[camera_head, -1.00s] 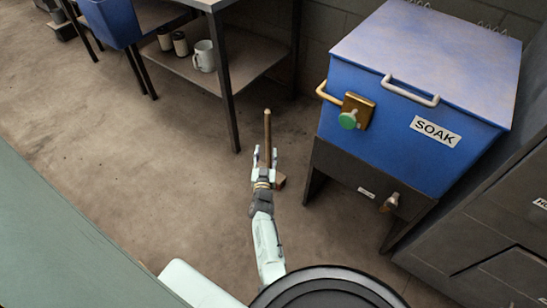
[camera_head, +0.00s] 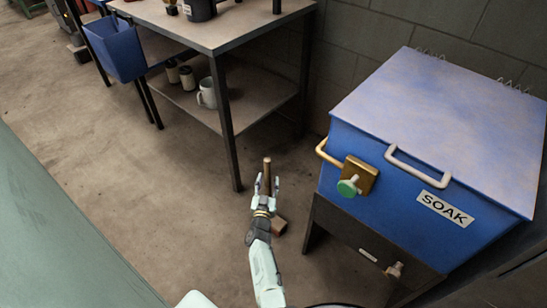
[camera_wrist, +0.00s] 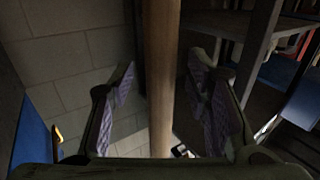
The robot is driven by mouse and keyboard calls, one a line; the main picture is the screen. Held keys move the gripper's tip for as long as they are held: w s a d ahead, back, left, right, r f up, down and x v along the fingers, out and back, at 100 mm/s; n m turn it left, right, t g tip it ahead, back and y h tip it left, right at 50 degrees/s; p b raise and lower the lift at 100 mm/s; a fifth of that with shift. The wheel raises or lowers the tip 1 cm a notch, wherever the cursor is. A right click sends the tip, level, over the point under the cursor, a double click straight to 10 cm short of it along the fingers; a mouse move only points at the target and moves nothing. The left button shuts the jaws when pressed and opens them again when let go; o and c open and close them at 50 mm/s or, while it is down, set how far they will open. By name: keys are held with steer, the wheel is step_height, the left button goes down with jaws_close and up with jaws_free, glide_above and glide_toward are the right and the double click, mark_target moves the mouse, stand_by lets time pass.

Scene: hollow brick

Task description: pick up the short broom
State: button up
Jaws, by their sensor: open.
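The short broom has a round wooden handle (camera_head: 267,168) that stands about upright near the blue box. Its brown block-like head (camera_head: 279,225) shows low beside my wrist, near the floor. My gripper (camera_head: 266,185) is open, with its fingers around the upper part of the handle. In the wrist view the handle (camera_wrist: 161,80) runs top to bottom between my two purple-padded fingers (camera_wrist: 163,100), with a visible gap on each side. The middle of the handle is hidden by my gripper in the head view.
The blue SOAK box (camera_head: 400,165) on its dark stand (camera_head: 340,235) is close on the right. A blue bin (camera_head: 115,48) hangs farther left. Open floor (camera_head: 150,180) lies left.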

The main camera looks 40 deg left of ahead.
steer(key=shift+w+a, duration=0.1)
steer(key=shift+w, duration=0.1)
steer(key=shift+s+r, duration=0.1)
steer(key=shift+c, duration=0.5)
jaws_close()
